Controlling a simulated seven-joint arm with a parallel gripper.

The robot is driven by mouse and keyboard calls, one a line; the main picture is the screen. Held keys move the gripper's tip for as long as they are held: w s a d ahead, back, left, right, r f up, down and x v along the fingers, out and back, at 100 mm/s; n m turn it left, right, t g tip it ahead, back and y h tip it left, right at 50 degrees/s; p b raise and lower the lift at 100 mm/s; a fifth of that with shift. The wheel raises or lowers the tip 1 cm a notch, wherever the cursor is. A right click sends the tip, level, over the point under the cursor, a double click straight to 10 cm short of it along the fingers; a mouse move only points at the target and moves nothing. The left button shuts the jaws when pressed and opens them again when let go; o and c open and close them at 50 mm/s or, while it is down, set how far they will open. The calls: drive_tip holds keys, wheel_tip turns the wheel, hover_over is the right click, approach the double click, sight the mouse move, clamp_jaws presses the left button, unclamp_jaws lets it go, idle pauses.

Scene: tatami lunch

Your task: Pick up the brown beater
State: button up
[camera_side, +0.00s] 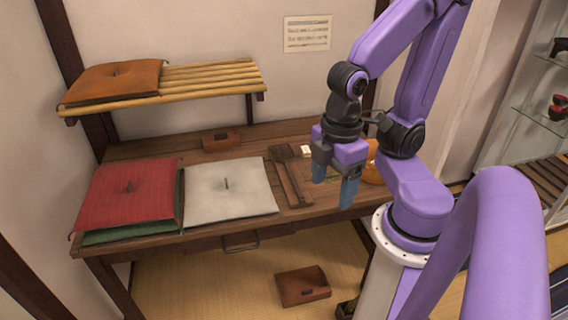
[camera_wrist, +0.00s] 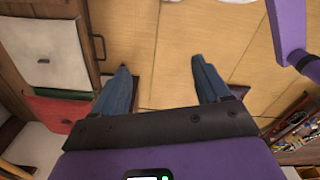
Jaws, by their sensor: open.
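A long, dark brown slatted object (camera_side: 288,178), which looks like the brown beater, lies on the wooden table right of the grey-white cushion. I cannot make it out in the wrist view. My gripper (camera_side: 333,190) hangs to the right of it, apart from it, with its blue fingers pointing down. In the wrist view my gripper (camera_wrist: 160,68) is open, with nothing between its fingers and pale floor beyond them.
A grey-white cushion (camera_side: 230,200) and a red cushion (camera_side: 125,195) on a green one (camera_side: 140,236) lie on the table's left. An orange-brown cushion (camera_side: 115,80) sits on the slatted shelf (camera_side: 210,78). An orange thing (camera_side: 373,172) is partly hidden behind my arm. A brown pouch-like item (camera_side: 302,286) lies on the floor.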

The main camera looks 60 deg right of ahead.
drive_tip(key=c, duration=0.5)
drive_tip(key=shift+o, duration=0.2)
